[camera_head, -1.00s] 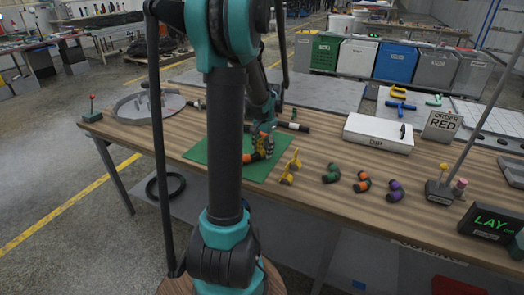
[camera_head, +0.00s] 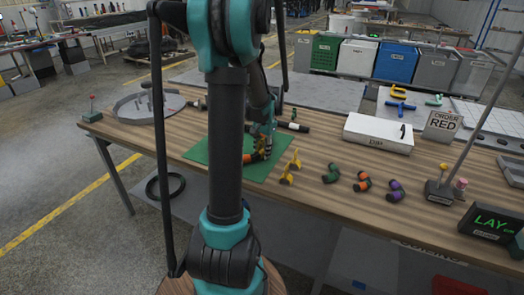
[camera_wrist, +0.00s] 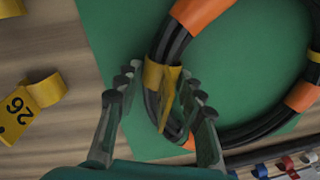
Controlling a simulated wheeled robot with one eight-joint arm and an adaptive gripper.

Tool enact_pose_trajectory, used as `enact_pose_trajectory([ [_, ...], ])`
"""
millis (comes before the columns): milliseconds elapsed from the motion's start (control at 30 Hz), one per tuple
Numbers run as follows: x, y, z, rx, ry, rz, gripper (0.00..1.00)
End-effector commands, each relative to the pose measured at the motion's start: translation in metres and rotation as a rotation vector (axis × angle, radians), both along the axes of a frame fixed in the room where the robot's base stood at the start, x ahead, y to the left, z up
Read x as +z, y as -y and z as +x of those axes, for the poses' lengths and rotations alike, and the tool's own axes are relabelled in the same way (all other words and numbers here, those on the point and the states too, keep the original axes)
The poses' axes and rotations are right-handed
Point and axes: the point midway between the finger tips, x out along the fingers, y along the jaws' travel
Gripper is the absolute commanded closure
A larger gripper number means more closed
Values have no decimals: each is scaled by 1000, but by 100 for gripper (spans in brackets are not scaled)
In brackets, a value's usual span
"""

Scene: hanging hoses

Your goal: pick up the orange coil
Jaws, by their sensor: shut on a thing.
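The orange coil is a black hose loop with orange bands (camera_wrist: 205,12) and a yellow band and tag, over a green mat (camera_wrist: 110,35) in the wrist view. My gripper (camera_wrist: 161,92) is shut on the coil at the yellow tag, with a finger on each side of the hose. In the head view my gripper (camera_head: 262,140) is low over the green mat (camera_head: 200,153), and an orange part of the coil (camera_head: 248,158) shows beside it. My arm hides most of the coil there. I cannot tell whether the coil is clear of the mat.
Yellow numbered markers (camera_head: 290,167) stand right of the mat. Green (camera_head: 331,173), orange (camera_head: 363,182) and purple (camera_head: 396,191) short pieces lie farther right. A white box (camera_head: 379,133), an order sign (camera_head: 441,125) and a thin pole stand beyond. A grey round tray (camera_head: 147,106) is at left.

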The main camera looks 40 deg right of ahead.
Motion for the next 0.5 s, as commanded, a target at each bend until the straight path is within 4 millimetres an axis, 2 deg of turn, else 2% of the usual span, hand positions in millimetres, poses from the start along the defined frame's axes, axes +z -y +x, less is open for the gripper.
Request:
enact_pose_trajectory([
  [33,0,0,0,0,0,0,59],
  [167,0,0,0,0,0,0,45],
  [500,2,0,0,0,0,0,45],
])
